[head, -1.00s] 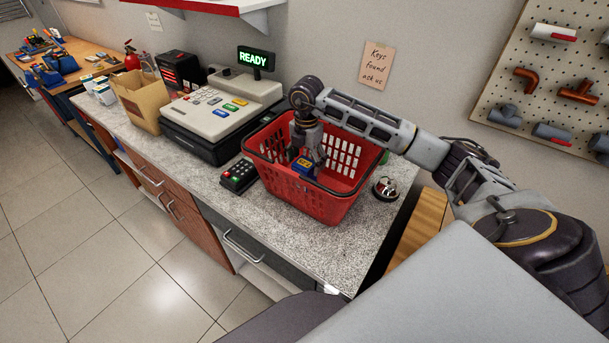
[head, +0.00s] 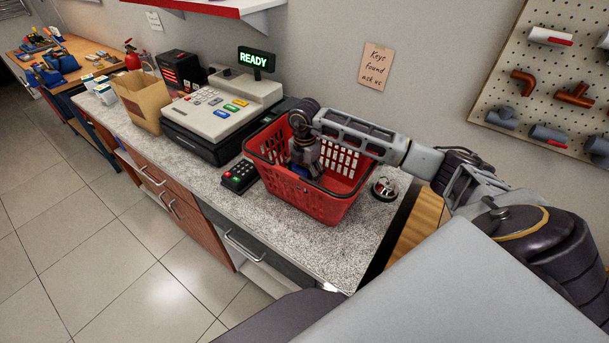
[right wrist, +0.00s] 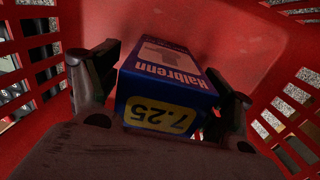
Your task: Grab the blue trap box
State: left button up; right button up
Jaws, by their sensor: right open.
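The blue trap box (right wrist: 168,88) is inside the red basket (head: 318,203). It is blue and white with "Halbrenn" lettering and a yellow 7.25 price label. My right gripper (right wrist: 160,104) reaches down into the basket, with one finger on each side of the box. The fingers are open; a gap shows on the left side, and contact on the right cannot be told. In the head view only a bit of the box's blue shows under the gripper (head: 305,172). My left gripper is not in view.
The basket stands on a speckled counter (head: 210,187). A card terminal (head: 239,177) and a cash register (head: 222,115) are left of it, and a service bell (head: 384,188) is right. The basket's walls surround my right gripper closely.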

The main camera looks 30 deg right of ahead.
jog(key=shift+c, duration=0.5)
jog(key=c, duration=1.1)
jog(key=shift+r, duration=0.15)
jog(key=shift+c, duration=0.2)
notch_tip(320, 180, up, 18)
jog(key=b, duration=0.2)
